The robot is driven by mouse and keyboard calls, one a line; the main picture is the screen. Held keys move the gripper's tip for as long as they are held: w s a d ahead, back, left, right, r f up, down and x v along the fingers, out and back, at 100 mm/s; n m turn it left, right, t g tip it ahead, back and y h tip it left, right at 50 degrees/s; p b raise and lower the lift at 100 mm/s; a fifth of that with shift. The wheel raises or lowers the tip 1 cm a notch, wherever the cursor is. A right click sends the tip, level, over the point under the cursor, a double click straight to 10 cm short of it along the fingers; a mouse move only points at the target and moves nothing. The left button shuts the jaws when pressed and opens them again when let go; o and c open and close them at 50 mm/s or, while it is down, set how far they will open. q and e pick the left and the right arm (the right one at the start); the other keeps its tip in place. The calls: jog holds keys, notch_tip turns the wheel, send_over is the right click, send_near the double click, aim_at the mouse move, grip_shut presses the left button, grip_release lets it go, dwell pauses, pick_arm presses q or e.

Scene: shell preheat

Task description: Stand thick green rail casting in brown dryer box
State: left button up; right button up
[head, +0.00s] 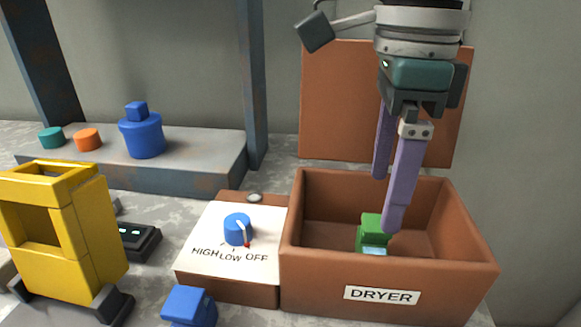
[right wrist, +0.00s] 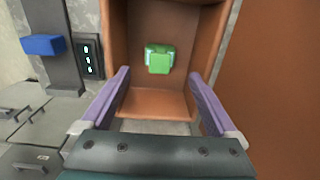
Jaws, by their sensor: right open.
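The green rail casting (head: 374,232) stands inside the brown dryer box (head: 390,278), near its front wall. A pale blue part shows at its base in the head view. In the right wrist view the casting (right wrist: 159,59) is in the box, apart from both fingers. My right gripper (head: 388,200) has long purple fingers and is open and empty. It points down into the box, over and just right of the casting. In the right wrist view, the fingers (right wrist: 160,92) are wide apart on either side. My left gripper is not in view.
The dryer's lid (head: 340,105) stands open behind the box. Left of the box is a panel with a blue knob (head: 237,229). A yellow frame (head: 65,235), a small blue block (head: 188,305) and a shelf (head: 200,165) with a blue casting (head: 141,135) stand farther left.

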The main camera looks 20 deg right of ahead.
aim_at(377, 222)
jog(key=shift+r, duration=2.3)
